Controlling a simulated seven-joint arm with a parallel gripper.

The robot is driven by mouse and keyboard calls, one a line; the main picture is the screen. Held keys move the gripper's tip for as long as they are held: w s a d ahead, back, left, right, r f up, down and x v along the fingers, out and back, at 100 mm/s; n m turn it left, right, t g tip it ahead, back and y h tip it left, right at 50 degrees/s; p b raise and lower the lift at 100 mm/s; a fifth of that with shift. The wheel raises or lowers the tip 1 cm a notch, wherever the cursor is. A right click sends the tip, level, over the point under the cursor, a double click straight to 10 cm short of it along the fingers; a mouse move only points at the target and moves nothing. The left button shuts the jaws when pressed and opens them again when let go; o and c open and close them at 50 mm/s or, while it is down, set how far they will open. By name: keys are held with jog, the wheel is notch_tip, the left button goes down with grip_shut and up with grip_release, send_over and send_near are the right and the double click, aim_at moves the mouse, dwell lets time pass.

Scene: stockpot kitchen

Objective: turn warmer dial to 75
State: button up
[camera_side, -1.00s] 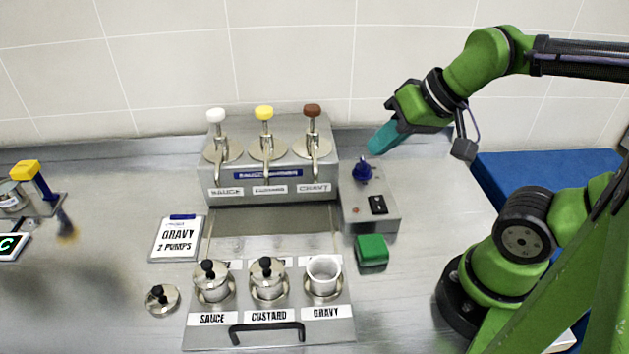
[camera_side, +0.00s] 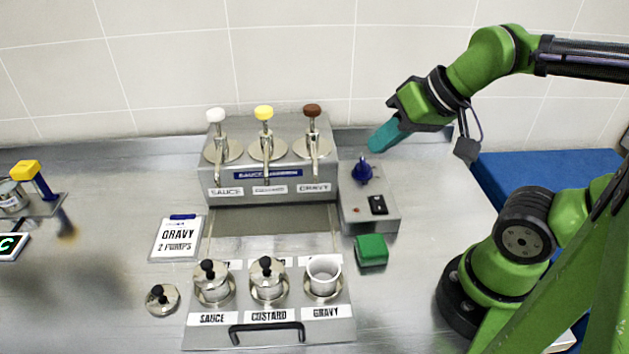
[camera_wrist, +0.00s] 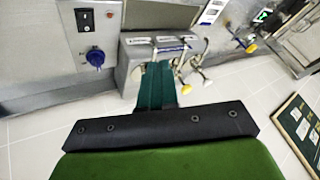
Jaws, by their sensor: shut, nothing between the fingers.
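The warmer dial is a blue knob (camera_side: 362,171) on top of a grey metal control box (camera_side: 356,212), right of the pump station. It also shows in the wrist view as a blue knob (camera_wrist: 95,57) on a grey panel at the upper left. Its scale marks are too small to read. My gripper (camera_side: 376,145) has teal fingers, shut and empty, above and slightly right of the dial in the side view, apart from it. In the wrist view the teal fingers (camera_wrist: 157,86) point toward the pump station, to the right of the dial.
The pump station (camera_side: 270,188) with white, yellow and brown pump heads stands left of the box. A black switch (camera_side: 378,205) is in front of the dial. A green block (camera_side: 371,250) sits before the box.

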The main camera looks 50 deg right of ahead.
jog(key=shift+o, duration=1.1)
jog(key=shift+d, duration=0.1)
jog(key=o, duration=0.5)
jog(key=shift+w+d+f+m+g+h, duration=0.25)
jog(key=shift+w+d+f, duration=0.1)
jog(key=shift+w+d, duration=0.15)
jog(key=shift+w+d+f+m+g+h, duration=0.15)
jog(key=shift+w+d+f+m+g, duration=0.15)
jog(key=shift+d, duration=0.25)
jog(key=o, duration=0.4)
jog(key=shift+n+g+h, duration=0.4)
jog(key=shift+n+g, duration=0.35)
jog(key=shift+n, duration=0.1)
jog(key=w+d, duration=0.3)
jog(key=shift+w+d+f, duration=0.35)
jog(key=shift+w+f, duration=0.05)
jog(key=shift+o, duration=0.8)
jog(key=w+d+n+g, duration=0.1)
jog(key=d+n, duration=0.1)
jog(key=w+d+f+n+g, duration=0.1)
jog(key=w+d+n, duration=0.1)
jog(key=shift+w+d, duration=0.2)
jog(key=shift+w, duration=0.05)
jog(key=n+g, duration=0.3)
jog(key=n, duration=1)
send_over(364, 161)
notch_tip(364, 161, down, 16)
jog(key=shift+f, duration=0.2)
jog(key=shift+c, duration=0.5)
